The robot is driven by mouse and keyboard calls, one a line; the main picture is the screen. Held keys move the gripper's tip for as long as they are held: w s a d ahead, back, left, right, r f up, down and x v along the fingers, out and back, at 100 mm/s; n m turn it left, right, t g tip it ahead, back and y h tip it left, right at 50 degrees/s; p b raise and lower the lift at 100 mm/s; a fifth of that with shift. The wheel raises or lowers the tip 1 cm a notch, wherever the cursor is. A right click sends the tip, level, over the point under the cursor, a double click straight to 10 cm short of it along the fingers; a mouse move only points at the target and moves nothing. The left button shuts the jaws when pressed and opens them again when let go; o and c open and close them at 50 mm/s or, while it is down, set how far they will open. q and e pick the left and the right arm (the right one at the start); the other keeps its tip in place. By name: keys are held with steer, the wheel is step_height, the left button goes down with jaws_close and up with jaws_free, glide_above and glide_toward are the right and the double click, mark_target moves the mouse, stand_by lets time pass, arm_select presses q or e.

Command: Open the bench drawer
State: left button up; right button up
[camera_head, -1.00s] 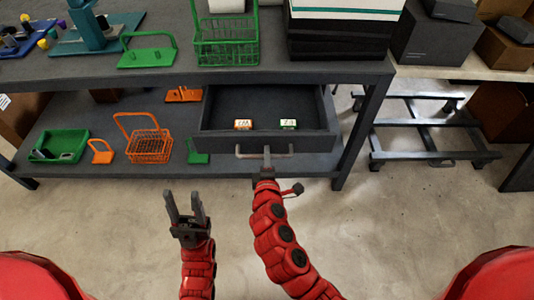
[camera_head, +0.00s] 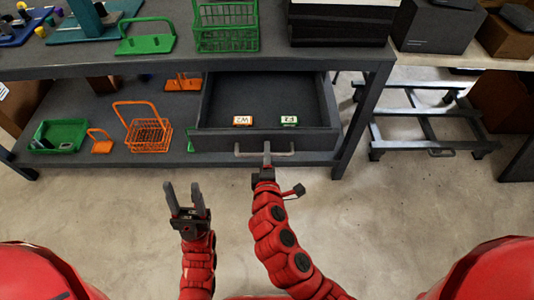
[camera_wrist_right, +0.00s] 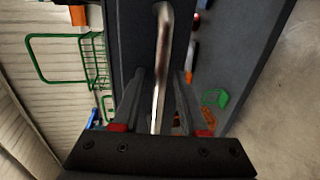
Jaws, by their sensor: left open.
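The bench drawer (camera_head: 215,142) is pulled out under the bench top, its inside visible from above. Its metal bar handle (camera_head: 283,154) runs along the front. My right gripper (camera_head: 266,160) is at the handle's middle; in the right wrist view the handle (camera_wrist_right: 162,60) passes between its fingers (camera_wrist_right: 158,105), and it looks shut on the bar. Two small labelled blocks lie in the drawer, an orange-edged one (camera_head: 243,121) and a green-edged one (camera_head: 289,121). My left gripper (camera_head: 186,198) is open and empty, above the floor left of the right arm.
The lower shelf holds an orange basket (camera_head: 148,135), a green tray (camera_head: 60,136) and small orange items. A green basket (camera_head: 226,40) and green rack (camera_head: 146,43) stand on the bench top. A wheeled frame (camera_head: 425,120) stands at right. The floor in front is clear.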

steer(key=shift+s, duration=0.1)
steer(key=p+v, duration=0.1)
steer(key=v, duration=1.6)
steer(key=shift+p, duration=0.35)
steer(key=shift+s, duration=0.1)
